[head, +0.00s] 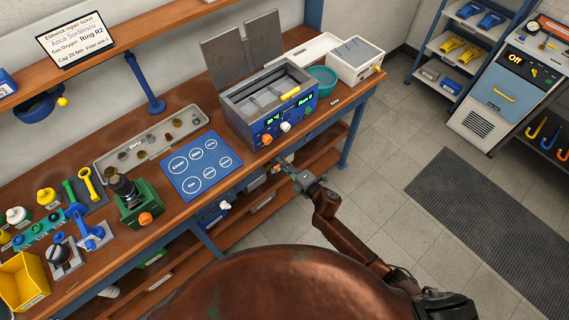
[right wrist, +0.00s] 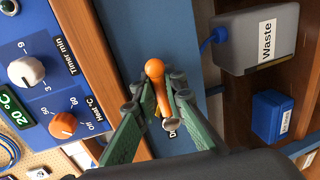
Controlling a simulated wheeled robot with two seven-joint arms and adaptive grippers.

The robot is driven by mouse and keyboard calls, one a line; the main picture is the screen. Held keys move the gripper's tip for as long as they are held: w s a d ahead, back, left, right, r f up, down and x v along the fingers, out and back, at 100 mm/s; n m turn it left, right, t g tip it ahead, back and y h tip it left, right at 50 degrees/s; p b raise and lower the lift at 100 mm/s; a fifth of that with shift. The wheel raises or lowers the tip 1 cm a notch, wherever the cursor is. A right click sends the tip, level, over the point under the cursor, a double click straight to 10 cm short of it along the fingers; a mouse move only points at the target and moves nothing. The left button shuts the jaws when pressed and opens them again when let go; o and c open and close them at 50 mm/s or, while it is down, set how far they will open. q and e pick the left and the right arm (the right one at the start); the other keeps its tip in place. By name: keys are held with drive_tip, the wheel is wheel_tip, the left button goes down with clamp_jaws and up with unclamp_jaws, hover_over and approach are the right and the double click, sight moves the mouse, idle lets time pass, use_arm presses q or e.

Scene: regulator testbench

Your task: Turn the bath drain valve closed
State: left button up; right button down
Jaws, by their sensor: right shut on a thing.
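The bath (head: 268,105) is a grey tank with a blue front panel, standing on the bench with its lid flaps raised behind it. The orange drain valve handle (right wrist: 155,69) shows in the right wrist view, in front of a blue surface below the bath's panel. A partly hidden label starting with "D" is beside it. My right gripper (right wrist: 160,88) has its green fingers closed around the orange handle, one on each side. In the head view my right gripper (head: 288,170) is at the bench's front edge, below the bath. My left gripper is not in view.
A grey waste container (right wrist: 257,38) and a blue box (right wrist: 271,116) are beside the valve. The bath's orange heat knob (right wrist: 62,125) and white timer knob (right wrist: 26,71) are near the gripper. A blue mat (head: 200,166) lies left of the bath.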

drive_tip(key=c, duration=2)
unclamp_jaws()
drive_tip(key=shift+o, duration=0.2)
drive_tip(key=v, duration=1.2)
